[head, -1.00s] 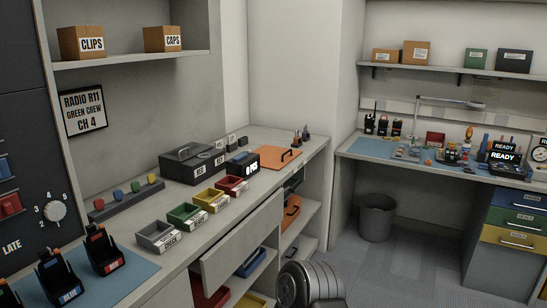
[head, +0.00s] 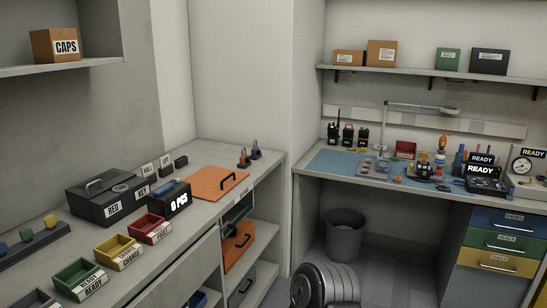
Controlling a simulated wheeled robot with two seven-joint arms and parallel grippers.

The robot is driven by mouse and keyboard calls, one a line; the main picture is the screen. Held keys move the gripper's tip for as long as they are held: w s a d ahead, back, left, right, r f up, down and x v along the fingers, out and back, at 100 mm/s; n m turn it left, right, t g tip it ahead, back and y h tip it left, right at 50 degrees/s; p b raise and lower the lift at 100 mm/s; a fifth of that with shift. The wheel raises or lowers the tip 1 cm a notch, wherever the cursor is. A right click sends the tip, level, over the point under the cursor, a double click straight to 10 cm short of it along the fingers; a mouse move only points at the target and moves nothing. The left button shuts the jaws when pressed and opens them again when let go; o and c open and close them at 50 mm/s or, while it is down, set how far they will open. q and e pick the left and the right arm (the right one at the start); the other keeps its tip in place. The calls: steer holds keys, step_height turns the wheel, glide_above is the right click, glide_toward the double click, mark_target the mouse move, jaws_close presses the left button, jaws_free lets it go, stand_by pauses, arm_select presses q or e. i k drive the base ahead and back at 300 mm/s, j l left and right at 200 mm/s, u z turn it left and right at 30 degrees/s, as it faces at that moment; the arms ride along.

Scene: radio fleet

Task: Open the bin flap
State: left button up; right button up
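The likely bin flap is a flat orange panel (head: 218,185) with a black bar handle. It lies flush on the grey counter near the corner and looks shut. No label on it can be read, so I cannot be sure that it is the flap. Neither gripper shows in the head view; only a grey ribbed part, probably my own arm, shows at the bottom middle.
On the counter left of the panel are a black "0 PCS" box (head: 169,198), a black case (head: 107,196) and red (head: 149,229), yellow (head: 117,252) and green (head: 79,279) trays. Small dark items (head: 249,157) stand behind it. A grey waste bin (head: 345,236) stands under the desk.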

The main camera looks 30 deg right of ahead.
mark_target(210, 183)
steer(key=i+l+z, duration=0.2)
steer(key=i+l, duration=0.3)
steer(key=l, duration=0.35)
steer(key=i+l+z, duration=0.15)
steer(key=i+l, duration=0.4)
steer(key=l, duration=0.25)
steer(key=i+l+z, duration=0.2)
steer(key=i+l, duration=0.4)
steer(key=l, duration=0.15)
